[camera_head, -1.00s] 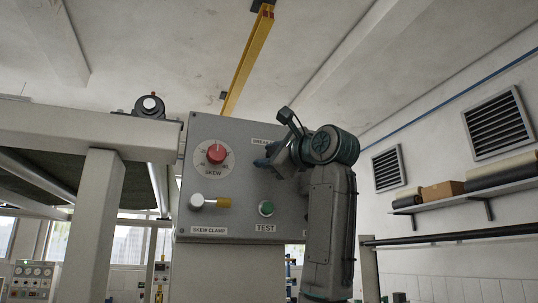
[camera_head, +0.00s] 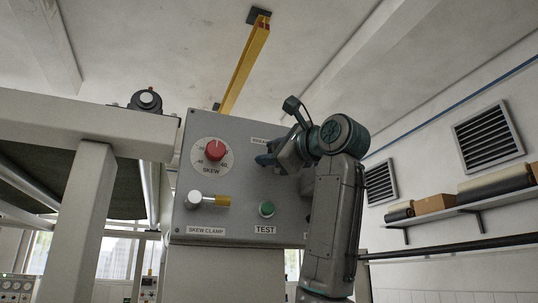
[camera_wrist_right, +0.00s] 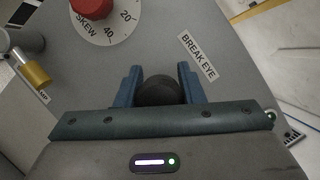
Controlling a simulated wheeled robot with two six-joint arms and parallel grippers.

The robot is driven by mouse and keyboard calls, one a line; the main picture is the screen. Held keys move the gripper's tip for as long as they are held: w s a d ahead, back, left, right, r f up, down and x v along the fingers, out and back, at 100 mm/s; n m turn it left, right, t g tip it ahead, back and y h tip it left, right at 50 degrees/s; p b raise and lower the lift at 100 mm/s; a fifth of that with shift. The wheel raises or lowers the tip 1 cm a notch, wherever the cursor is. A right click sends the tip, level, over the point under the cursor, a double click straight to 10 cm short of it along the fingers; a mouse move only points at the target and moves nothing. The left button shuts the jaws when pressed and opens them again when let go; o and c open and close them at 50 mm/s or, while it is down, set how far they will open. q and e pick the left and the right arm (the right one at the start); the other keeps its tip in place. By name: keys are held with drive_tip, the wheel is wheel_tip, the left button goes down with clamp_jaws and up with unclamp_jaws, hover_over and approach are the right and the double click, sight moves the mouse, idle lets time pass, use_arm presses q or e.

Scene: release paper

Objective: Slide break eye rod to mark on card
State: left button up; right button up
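A grey panel (camera_head: 245,205) carries a BREAK EYE label (camera_wrist_right: 198,56), partly covered by my right gripper in the head view. In the right wrist view, a dark round knob (camera_wrist_right: 159,91) sits below that label, between the two blue fingers of my right gripper (camera_wrist_right: 161,72). The fingers lie close against its sides and look shut on it. In the head view, my right gripper (camera_head: 265,160) is at the panel's upper right and hides the knob. No rod length, card or mark can be made out. My left gripper is out of view.
The panel also has a red SKEW dial (camera_head: 214,150), a SKEW CLAMP with a brass-coloured part (camera_head: 222,201) and a green TEST button (camera_head: 267,209). A pale machine frame (camera_head: 90,190) stands left. A shelf with rolls (camera_head: 495,182) is on the right wall.

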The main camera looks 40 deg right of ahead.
drive_tip(key=o, duration=0.3)
drive_tip(key=shift+o, duration=0.5)
drive_tip(key=shift+w, duration=0.2)
drive_tip(key=shift+s+d+f+b, duration=0.1)
drive_tip(key=shift+s+f+b, duration=0.15)
drive_tip(key=shift+s+b, duration=0.2)
drive_tip(key=shift+s+d+f+b, duration=0.1)
drive_tip(key=shift+s+f+b, duration=0.1)
drive_tip(key=shift+s+b, duration=0.25)
use_arm(q)
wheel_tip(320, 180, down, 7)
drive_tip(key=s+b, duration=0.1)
drive_tip(key=b, duration=0.4)
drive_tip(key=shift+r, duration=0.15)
use_arm(e)
drive_tip(key=a+v, duration=0.1)
drive_tip(key=v, duration=0.7)
drive_tip(key=shift+s+d, duration=0.4)
drive_tip(key=shift+d, duration=0.1)
drive_tip(key=shift+w, duration=0.1)
